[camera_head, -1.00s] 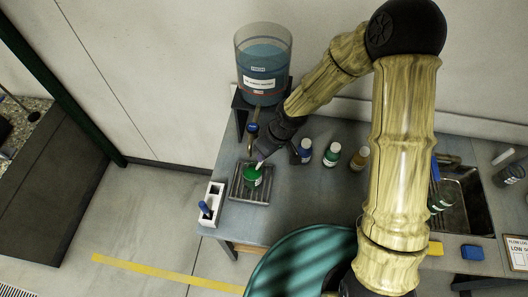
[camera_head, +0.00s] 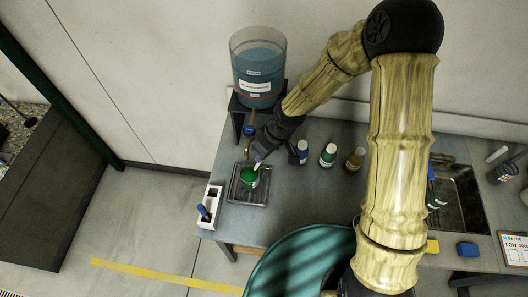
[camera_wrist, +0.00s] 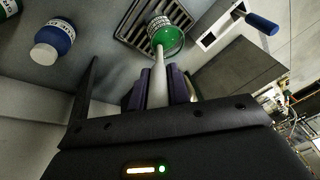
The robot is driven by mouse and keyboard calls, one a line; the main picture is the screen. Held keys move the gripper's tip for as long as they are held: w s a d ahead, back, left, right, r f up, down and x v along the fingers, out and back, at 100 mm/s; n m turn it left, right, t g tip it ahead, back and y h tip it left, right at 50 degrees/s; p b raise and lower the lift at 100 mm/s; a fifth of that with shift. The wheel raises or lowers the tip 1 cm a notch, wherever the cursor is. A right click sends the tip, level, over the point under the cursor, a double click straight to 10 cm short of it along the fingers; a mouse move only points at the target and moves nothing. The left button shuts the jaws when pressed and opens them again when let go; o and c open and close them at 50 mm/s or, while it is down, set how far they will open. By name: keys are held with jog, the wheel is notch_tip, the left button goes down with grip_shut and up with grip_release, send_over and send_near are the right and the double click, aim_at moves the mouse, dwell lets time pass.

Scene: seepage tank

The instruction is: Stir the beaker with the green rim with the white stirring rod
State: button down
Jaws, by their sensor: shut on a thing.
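The beaker with the green rim (camera_head: 249,178) stands on a grey drip tray (camera_head: 236,196) on the bench. It also shows in the wrist view (camera_wrist: 168,38), with green liquid inside. My gripper (camera_head: 266,150) is just above and behind it. In the wrist view my gripper (camera_wrist: 158,90) is shut on the white stirring rod (camera_wrist: 159,75). The rod reaches from the fingers to the beaker's mouth, and its far end appears to be inside the beaker. How deep it goes is hard to tell.
A large tank of blue liquid (camera_head: 258,72) stands behind the tray. A white holder (camera_head: 209,208) with a blue-handled item is at the left. Bottles with blue (camera_head: 302,151), green (camera_head: 328,155) and amber (camera_head: 355,158) contents stand to the right. A sink (camera_head: 462,205) is further right.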

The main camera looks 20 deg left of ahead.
jog(key=shift+r+p, duration=1.9)
jog(key=shift+r, duration=0.65)
jog(key=shift+f, duration=0.1)
